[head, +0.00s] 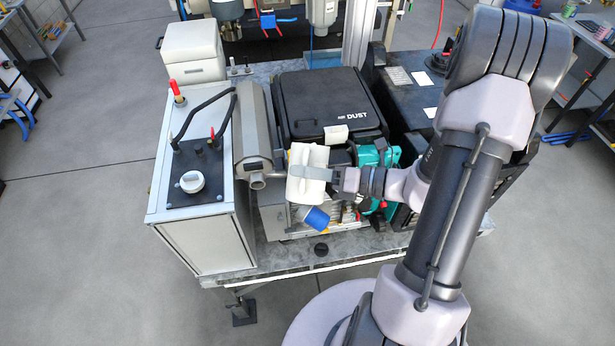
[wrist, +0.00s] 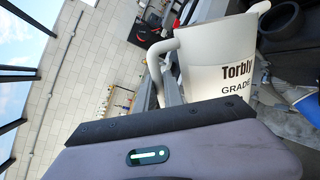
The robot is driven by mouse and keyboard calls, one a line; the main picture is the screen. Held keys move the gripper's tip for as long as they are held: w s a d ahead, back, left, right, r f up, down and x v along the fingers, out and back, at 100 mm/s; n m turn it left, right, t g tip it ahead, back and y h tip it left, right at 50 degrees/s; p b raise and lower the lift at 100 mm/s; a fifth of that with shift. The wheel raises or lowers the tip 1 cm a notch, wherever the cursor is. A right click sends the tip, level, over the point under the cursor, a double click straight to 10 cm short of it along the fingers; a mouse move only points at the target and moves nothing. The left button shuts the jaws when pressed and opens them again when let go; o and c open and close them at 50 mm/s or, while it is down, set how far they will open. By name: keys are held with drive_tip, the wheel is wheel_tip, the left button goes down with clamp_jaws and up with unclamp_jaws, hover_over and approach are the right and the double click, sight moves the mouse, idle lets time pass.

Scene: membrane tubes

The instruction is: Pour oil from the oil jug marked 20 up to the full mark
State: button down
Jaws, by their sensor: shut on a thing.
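The white oil jug with "Torbly" and "GRADE" in black shows in the wrist view (wrist: 222,72) and in the head view (head: 308,188). My gripper (head: 318,173) is shut on the jug's handle (wrist: 158,62) and holds the jug above the front of the engine unit. The room looks turned on its side in the wrist view while the jug's lettering is nearly level, so the jug appears tipped over. A blue cylinder (head: 316,219) shows just below the jug; I cannot tell whether they touch. The number 20, the full mark and any oil stream are not visible.
A black "AIR DUST" box (head: 327,98) sits behind the jug. A grey muffler (head: 253,125) and white cabinet (head: 203,217) stand to the left. A green machine part (head: 372,172) is just right. The bench's front edge (head: 320,266) is mostly clear.

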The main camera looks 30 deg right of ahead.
drive_tip(key=shift+s+a+f+b, duration=0.15)
drive_tip(key=shift+f+b, duration=0.15)
drive_tip(key=shift+f, duration=0.25)
drive_tip(key=shift+r+n, duration=0.1)
drive_tip(key=shift+n, duration=0.2)
drive_tip(key=shift+s+f+b, duration=0.1)
drive_tip(key=shift+f+b, duration=0.65)
drive_tip(key=shift+b, duration=0.35)
wheel_tip(320, 180, down, 3)
drive_tip(key=n+t+b, duration=0.1)
drive_tip(key=n+b, duration=0.1)
drive_tip(key=b, duration=0.3)
drive_tip(key=shift+s+a+f+b, duration=0.1)
drive_tip(key=shift+s+f+b, duration=0.05)
drive_tip(key=shift+b, duration=0.15)
wheel_tip(320, 180, down, 6)
drive_tip(key=n+b, duration=0.4)
drive_tip(key=b, duration=0.7)
drive_tip(key=shift+s+a+t+b, duration=0.25)
drive_tip(key=shift+s+t+b, duration=0.05)
drive_tip(key=shift+t, duration=0.1)
